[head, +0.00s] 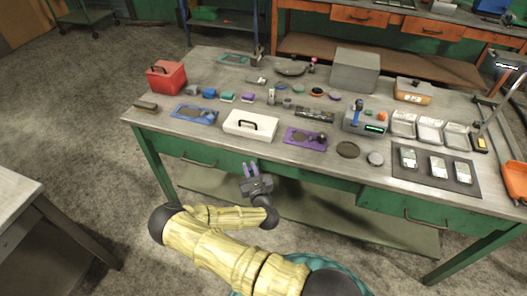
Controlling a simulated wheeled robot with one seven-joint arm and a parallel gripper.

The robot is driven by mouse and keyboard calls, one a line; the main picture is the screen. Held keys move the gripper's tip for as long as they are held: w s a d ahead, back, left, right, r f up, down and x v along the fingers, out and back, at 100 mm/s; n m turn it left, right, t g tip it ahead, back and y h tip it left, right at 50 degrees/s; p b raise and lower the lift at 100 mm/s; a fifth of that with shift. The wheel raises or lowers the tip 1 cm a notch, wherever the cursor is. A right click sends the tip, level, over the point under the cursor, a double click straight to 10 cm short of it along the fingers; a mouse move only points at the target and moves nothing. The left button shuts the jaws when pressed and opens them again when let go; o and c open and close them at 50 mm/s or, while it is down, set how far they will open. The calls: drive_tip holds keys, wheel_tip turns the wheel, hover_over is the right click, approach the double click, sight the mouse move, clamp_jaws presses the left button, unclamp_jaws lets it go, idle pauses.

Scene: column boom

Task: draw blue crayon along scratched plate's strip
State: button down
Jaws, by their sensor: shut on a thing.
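My gripper (250,167) is in front of the workbench's front edge, below the white box. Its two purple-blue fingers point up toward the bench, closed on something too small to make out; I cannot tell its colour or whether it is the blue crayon. Three small light plates with dark patches, the left (408,157), middle (438,166) and right (463,172), lie on a dark mat (425,178) at the bench's right. Scratches and a strip cannot be made out at this size. My gripper is well left of the mat, touching none of them.
The workbench (220,72) carries a white handled box (250,125), a blue tray (195,114), a purple tray (306,138), a red box (166,77), a grey device (366,121) and metal trays (429,130). A grey table (18,205) stands at left. Floor between is clear.

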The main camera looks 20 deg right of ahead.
wheel_tip(320, 180, down, 10)
drive_tip(key=b, duration=0.9)
drive_tip(key=shift+a+f, duration=0.25)
drive_tip(key=shift+a, duration=0.2)
drive_tip(key=shift+w, duration=0.1)
